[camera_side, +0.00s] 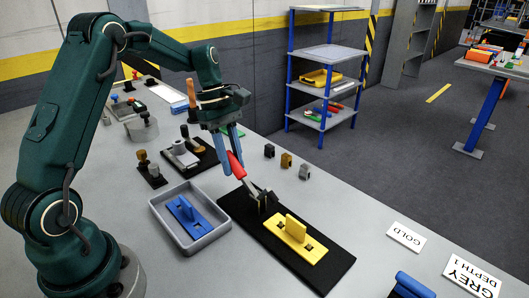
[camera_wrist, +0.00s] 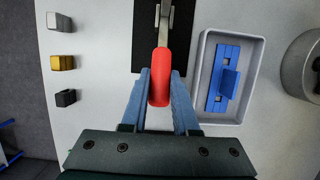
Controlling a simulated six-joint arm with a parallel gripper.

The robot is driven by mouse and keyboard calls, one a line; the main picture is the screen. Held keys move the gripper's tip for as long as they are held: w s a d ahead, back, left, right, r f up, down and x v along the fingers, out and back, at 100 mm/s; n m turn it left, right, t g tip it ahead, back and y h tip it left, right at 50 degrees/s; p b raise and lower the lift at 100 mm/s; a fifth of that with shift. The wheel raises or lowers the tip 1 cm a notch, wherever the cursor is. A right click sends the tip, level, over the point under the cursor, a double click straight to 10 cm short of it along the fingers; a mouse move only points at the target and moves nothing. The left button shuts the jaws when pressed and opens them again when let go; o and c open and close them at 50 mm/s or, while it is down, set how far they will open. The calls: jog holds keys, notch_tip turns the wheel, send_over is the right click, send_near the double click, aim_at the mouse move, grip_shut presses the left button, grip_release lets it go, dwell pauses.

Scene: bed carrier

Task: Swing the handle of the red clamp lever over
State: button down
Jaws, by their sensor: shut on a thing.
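The red clamp lever's handle (camera_side: 236,166) slants up from a dark clamp (camera_side: 262,199) on a black base plate (camera_side: 333,268). In the wrist view the red handle (camera_wrist: 160,78) lies between the blue fingers of my gripper (camera_wrist: 160,82), with its metal arm (camera_wrist: 165,22) running to the top edge. My gripper (camera_side: 231,147) is shut on the handle, above the table. A yellow carrier piece (camera_side: 296,240) with an upright fin sits on the black plate beside the clamp.
A grey tray (camera_side: 157,215) holding a blue piece (camera_side: 188,216) stands close to the plate. Three small blocks, black (camera_side: 269,151), gold (camera_side: 286,160) and grey (camera_side: 304,171), stand behind it. Signs (camera_side: 407,237) lie at right. Another fixture (camera_side: 180,155) stands behind the tray.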

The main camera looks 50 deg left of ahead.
jog(key=shift+d+r, duration=0.15)
jog(key=shift+d+r, duration=0.35)
jog(key=shift+r, duration=0.1)
dwell(0.4)
jog(key=shift+d+r, duration=0.5)
jog(key=shift+r, duration=0.05)
jog(key=shift+d+r, duration=0.4)
jog(key=shift+d, duration=0.2)
jog(key=shift+d+r, duration=0.1)
